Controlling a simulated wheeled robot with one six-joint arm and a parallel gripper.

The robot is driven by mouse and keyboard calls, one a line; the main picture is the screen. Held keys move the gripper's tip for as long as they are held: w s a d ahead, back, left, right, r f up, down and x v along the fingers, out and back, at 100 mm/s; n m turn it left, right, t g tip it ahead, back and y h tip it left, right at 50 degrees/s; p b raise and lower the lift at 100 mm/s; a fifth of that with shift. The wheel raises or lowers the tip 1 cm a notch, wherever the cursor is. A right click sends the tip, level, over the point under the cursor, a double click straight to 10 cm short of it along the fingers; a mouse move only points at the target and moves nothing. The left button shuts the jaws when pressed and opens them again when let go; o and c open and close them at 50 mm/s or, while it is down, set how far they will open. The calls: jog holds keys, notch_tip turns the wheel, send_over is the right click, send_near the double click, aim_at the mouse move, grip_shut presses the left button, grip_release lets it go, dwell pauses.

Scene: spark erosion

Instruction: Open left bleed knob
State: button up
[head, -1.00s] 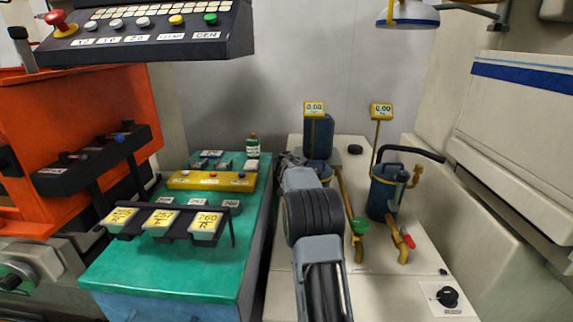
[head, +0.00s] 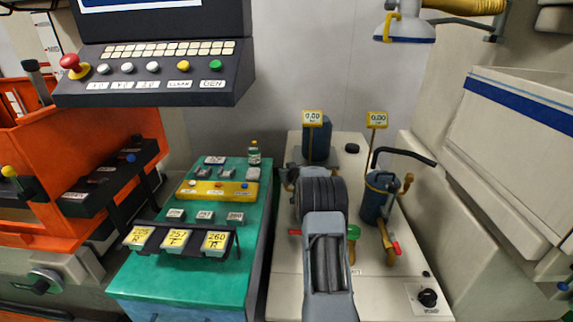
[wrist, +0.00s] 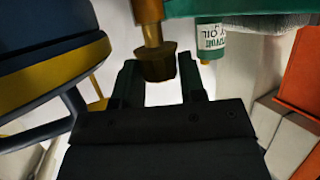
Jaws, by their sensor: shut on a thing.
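In the wrist view, a dark ridged knob (wrist: 157,62) sits on a brass stem (wrist: 150,32), between the fingertips of my gripper (wrist: 160,73). My gripper is shut on this knob, though thin gaps seem to show beside it. In the head view, my arm covers my gripper and the left bleed knob. The left blue canister (head: 316,142) stands behind my arm with a yellow 0.00 gauge (head: 312,118). The right blue canister (head: 377,200) stands apart, with its own 0.00 gauge (head: 377,120).
A red-ended handle (head: 295,232) and a green knob (head: 354,231) flank my arm. A black curved handle (head: 405,155) rises at the right canister. A green cabinet (head: 185,270) stands left, with a small bottle (head: 254,155). A control panel (head: 160,70) overhangs at upper left.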

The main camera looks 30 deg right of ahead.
jog(key=shift+f, duration=0.1)
dwell(0.3)
jog(key=o, duration=0.8)
jog(key=shift+o, duration=0.2)
jog(key=shift+r, duration=0.2)
jog(key=shift+r, duration=0.3)
notch_tip(320, 180, up, 3)
jog(key=shift+f+p, duration=0.1)
jog(key=shift+p, duration=0.65)
jog(key=s+a+r, duration=0.6)
jog(key=s+r, duration=0.3)
jog(key=s, duration=0.3)
jog(key=shift+s+r, duration=0.15)
jog(key=shift+s, duration=0.2)
jog(key=shift+a, duration=0.1)
